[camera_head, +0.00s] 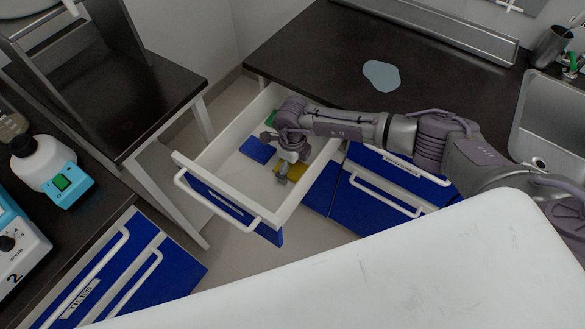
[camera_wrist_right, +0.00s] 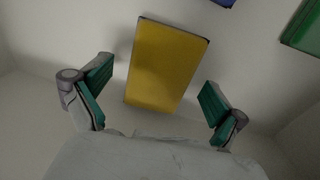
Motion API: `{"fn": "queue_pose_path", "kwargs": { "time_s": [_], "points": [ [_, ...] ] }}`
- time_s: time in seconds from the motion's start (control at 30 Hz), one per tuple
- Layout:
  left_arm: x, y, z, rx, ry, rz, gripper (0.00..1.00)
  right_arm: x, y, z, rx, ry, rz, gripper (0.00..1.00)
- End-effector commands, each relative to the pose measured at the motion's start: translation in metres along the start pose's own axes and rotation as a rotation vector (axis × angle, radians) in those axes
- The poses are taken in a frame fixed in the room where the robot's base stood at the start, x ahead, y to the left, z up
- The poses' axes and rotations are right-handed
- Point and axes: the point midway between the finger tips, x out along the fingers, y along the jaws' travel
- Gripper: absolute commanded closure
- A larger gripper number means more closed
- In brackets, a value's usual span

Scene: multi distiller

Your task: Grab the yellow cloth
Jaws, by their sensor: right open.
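The yellow cloth (camera_head: 291,167) lies flat on the floor of the open white drawer (camera_head: 239,190), partly hidden by my right gripper in the head view. In the right wrist view the yellow cloth (camera_wrist_right: 165,65) is a flat rectangle seen between and beyond the two fingers. My right gripper (camera_head: 283,178) reaches down into the drawer above the cloth. Its green-padded fingers (camera_wrist_right: 156,97) are spread apart with nothing between them touching. My left gripper is in neither view.
A blue cloth (camera_head: 257,150) and a green one (camera_head: 271,118) also lie in the drawer; the green one shows in the wrist view (camera_wrist_right: 303,28). The drawer walls surround my gripper. A dark counter with a pale blue puddle-like patch (camera_head: 381,75) is behind.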

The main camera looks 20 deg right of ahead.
Motion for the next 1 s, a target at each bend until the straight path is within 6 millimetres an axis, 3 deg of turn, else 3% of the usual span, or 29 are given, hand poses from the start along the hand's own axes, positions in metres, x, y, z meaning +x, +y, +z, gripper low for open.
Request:
{"fn": "queue_pose_path", "kwargs": {
  "time_s": [0.03,0.37,0.77,1.0],
  "points": [
    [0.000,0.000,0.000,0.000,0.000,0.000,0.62,0.000,0.000,0.000,0.000,0.000,0.000,0.08],
    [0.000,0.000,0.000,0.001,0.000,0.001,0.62,0.000,0.000,0.000,0.001,0.000,0.000,0.62],
    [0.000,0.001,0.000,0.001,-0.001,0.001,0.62,-0.009,-0.001,0.001,0.001,-0.002,0.000,0.62],
    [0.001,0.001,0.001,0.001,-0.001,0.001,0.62,-0.046,-0.001,0.001,0.000,-0.003,-0.002,0.62]
  ]
}}
